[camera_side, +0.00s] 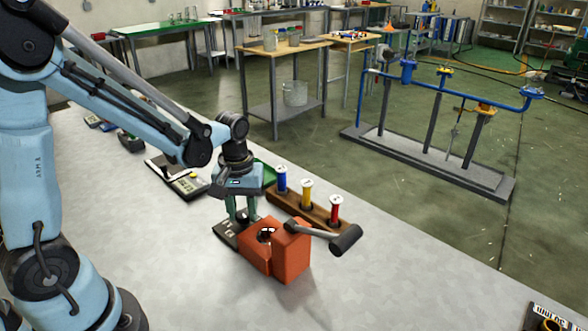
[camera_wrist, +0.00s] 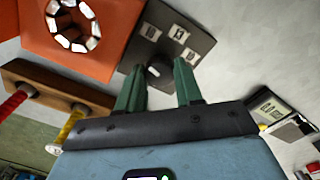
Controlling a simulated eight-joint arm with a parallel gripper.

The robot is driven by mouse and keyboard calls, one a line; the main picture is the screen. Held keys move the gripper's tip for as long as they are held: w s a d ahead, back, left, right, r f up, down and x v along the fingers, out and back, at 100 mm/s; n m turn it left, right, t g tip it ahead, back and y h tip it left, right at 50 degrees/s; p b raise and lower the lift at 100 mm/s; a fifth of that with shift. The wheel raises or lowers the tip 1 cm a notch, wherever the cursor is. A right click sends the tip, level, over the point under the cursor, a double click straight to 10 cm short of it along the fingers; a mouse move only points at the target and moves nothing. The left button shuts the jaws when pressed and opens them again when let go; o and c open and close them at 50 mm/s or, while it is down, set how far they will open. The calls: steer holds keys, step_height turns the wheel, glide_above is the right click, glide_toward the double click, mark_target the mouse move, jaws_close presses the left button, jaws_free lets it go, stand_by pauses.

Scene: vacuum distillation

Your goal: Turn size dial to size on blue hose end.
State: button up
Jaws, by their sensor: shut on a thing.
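My gripper (camera_side: 240,217) points down at the dark dial plate (camera_side: 226,234) beside the orange machine (camera_side: 291,255). In the wrist view, the green fingers of my gripper (camera_wrist: 160,88) are shut on the dark size dial (camera_wrist: 156,71), one on each side. The dial shows a pale mark, and its pointing direction is unclear. Several pale number labels (camera_wrist: 179,33) lie on the plate around it; the figures are small and blurred. The blue hose end (camera_side: 281,180) stands upright in a wooden rack (camera_side: 298,207). Its size marking cannot be read.
A yellow hose end (camera_side: 306,195) and a red one (camera_side: 335,210) stand in the same rack. The orange machine has a ring of pale jaws (camera_wrist: 72,24) and a black-gripped lever (camera_side: 345,240) reaching right.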

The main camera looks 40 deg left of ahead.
mark_target(242, 214)
steer(key=shift+m, duration=2.5)
steer(key=shift+c, duration=0.2)
steer(key=o, duration=1)
steer(key=shift+o, duration=0.2)
step_height(242, 214, up, 12)
steer(key=shift+s, duration=0.1)
